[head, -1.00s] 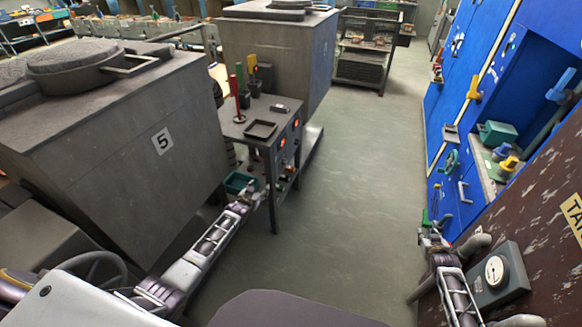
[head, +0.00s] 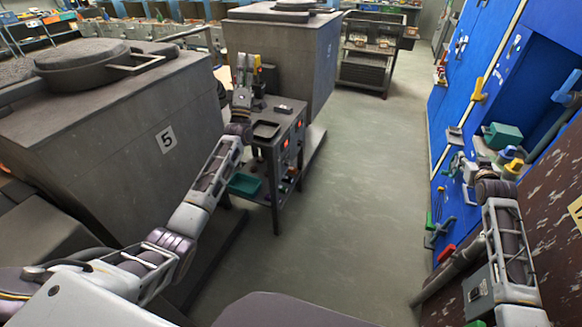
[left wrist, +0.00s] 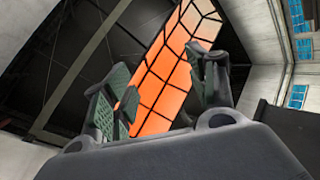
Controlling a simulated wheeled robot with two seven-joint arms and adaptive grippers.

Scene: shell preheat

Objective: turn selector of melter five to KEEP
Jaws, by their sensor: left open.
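Melter five (head: 110,110) is the large grey box at the left in the head view, with a "5" plate (head: 165,139) on its side. Beside it stands a dark cart (head: 262,150) with red-lit controls (head: 285,143) on its right face. I cannot make out a selector or its lettering. My left gripper (head: 243,65) is raised above the cart's back left part, pointing up. In the left wrist view its jaws (left wrist: 160,92) are open and empty against the ceiling. My right gripper (head: 462,165) is by the blue panel at the right; its jaws are too small to read.
A black tray (head: 266,130) lies on the cart top, and a teal bin (head: 244,184) is at its lower left side. The grey floor (head: 350,200) between cart and blue wall is clear. A second grey melter (head: 280,60) stands behind. A green box (head: 502,136) sits in the wall recess.

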